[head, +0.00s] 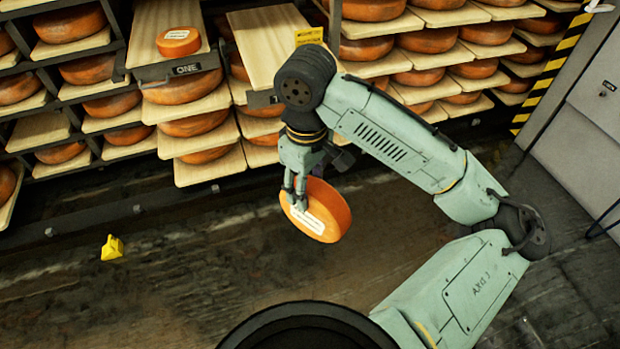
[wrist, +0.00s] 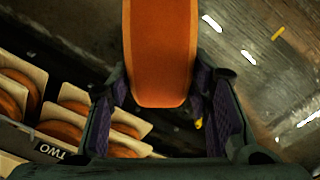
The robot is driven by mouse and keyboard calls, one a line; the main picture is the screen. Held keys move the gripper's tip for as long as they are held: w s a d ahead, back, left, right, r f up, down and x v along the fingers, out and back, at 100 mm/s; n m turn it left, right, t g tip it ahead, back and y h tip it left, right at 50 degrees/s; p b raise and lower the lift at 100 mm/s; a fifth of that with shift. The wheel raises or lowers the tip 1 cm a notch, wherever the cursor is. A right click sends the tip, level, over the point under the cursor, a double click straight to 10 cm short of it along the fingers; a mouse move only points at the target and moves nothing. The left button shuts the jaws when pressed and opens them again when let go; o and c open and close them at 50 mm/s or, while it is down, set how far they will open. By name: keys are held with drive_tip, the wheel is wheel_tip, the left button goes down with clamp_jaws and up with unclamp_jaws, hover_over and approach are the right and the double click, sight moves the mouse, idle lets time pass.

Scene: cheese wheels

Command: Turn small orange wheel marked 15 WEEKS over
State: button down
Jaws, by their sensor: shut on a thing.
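A small orange wheel (head: 330,208) with a white label on its face is held in the air, tilted nearly on edge. The label's print is too small to read. My gripper (head: 296,198) is shut on its rim from above, with the labelled face towards the head camera. In the wrist view the wheel (wrist: 160,45) fills the space between the two purple-padded fingers of the gripper (wrist: 160,88). The wheel's other face is hidden in the head view.
Another small orange wheel (head: 178,42) with a pale label lies on the board marked ONE (head: 160,14). A bare board (head: 265,45) sticks out beside it, with a yellow tag (head: 308,36). Shelves of large wheels stand behind. A yellow object (head: 112,248) lies on the open floor (head: 180,290).

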sight(309, 201)
drive_tip(key=n, duration=0.4)
drive_tip(key=shift+s+a, duration=0.15)
drive_tip(key=shift+s, duration=0.15)
drive_tip(key=n, duration=0.2)
drive_tip(key=s+n, duration=0.1)
drive_tip(key=n, duration=0.2)
drive_tip(key=shift+n, duration=0.3)
drive_tip(key=s+t+b, duration=0.1)
drive_tip(key=b, duration=0.1)
drive_tip(key=f+t+b, duration=0.1)
drive_tip(key=t+b, duration=0.1)
drive_tip(key=shift+s+y, duration=0.3)
drive_tip(key=shift+s, duration=0.1)
drive_tip(key=shift+w+d+r+t+b, duration=0.1)
drive_tip(key=shift+d+t+b, duration=0.15)
drive_tip(key=shift+b, duration=0.4)
drive_tip(key=b, duration=0.2)
drive_tip(key=shift+t+b, duration=0.25)
drive_tip(key=shift+b, duration=0.15)
drive_tip(key=b, duration=0.4)
drive_tip(key=shift+s+t, duration=0.3)
drive_tip(key=shift+s, duration=0.05)
drive_tip(key=t+b, duration=0.1)
drive_tip(key=b, duration=0.2)
drive_tip(key=shift+s, duration=0.35)
